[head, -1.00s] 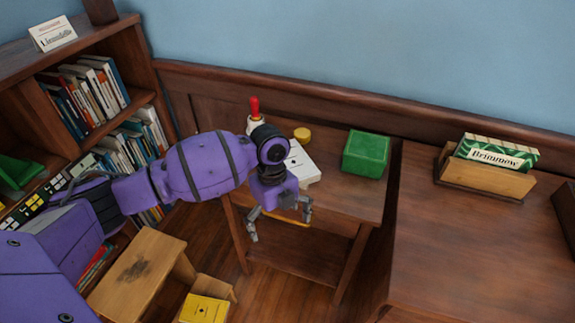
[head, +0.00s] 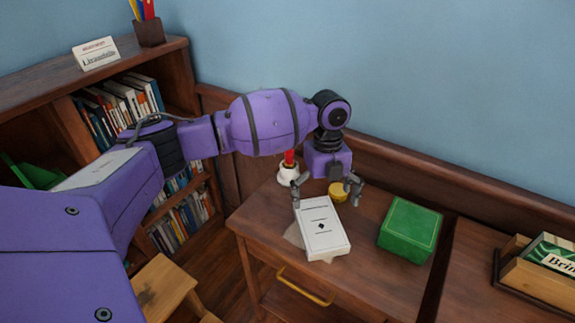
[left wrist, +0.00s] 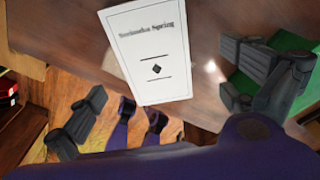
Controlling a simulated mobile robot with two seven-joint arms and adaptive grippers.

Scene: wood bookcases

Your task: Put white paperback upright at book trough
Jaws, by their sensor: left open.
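The white paperback (head: 324,236) lies flat on the small wooden table, and also shows in the left wrist view (left wrist: 150,50) with its printed cover up. My left gripper (head: 326,187) is open and empty, pointing down over the far end of the paperback. Its fingers are spread wider than the book; I cannot tell the exact height above it. The wooden book trough (head: 533,285) is at the right edge in the head view, partly cut off, with a green-and-white book (head: 555,255) in it. My right gripper is not in view.
A green box (head: 410,230) sits right of the paperback. Bookcases (head: 90,80) fill the left. The table (head: 375,285) is clear in front of the box.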

